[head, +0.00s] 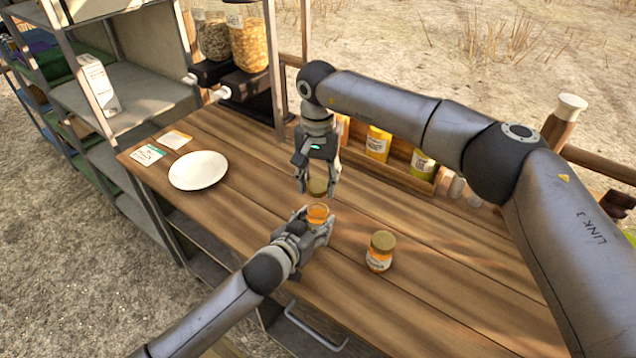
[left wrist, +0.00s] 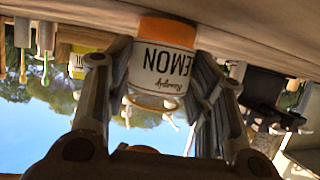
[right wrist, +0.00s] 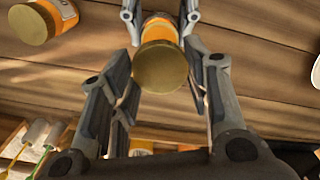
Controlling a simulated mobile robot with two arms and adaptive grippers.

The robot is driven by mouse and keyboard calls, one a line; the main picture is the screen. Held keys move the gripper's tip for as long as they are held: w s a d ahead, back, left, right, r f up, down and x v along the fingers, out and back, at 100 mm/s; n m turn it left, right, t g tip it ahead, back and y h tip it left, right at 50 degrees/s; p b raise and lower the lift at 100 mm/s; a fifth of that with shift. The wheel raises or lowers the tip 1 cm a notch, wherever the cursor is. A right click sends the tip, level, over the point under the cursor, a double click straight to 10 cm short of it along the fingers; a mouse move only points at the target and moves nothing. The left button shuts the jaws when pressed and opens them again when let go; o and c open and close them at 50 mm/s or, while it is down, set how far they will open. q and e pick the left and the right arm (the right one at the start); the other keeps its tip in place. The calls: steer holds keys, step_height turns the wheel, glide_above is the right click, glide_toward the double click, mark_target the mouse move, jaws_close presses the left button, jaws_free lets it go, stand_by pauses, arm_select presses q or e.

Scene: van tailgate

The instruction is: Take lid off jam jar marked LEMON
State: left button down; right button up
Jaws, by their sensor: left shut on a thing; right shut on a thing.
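The LEMON jar (head: 318,215) stands on the table with orange content and an open top. Its label, reading EMON upside down in the left wrist view (left wrist: 165,67), faces that camera. My left gripper (head: 314,228) is shut around the jar, one finger on each side. My right gripper (head: 318,178) is shut on a round gold lid (head: 318,187), held above the jar with a small gap between them. In the right wrist view the lid (right wrist: 160,68) sits between the fingers and hides part of the jar behind it.
A second jar with a gold lid (head: 380,252) stands to the right. A white plate (head: 198,170) and two cards (head: 148,154) lie at the left. A rack with yellow-labelled jars (head: 377,145) lines the back edge. The table's front right is clear.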

arm_select(q)
steer(key=c, duration=0.6)
jaws_free()
steer(key=shift+f, duration=0.1)
steer(key=shift+o, duration=0.2)
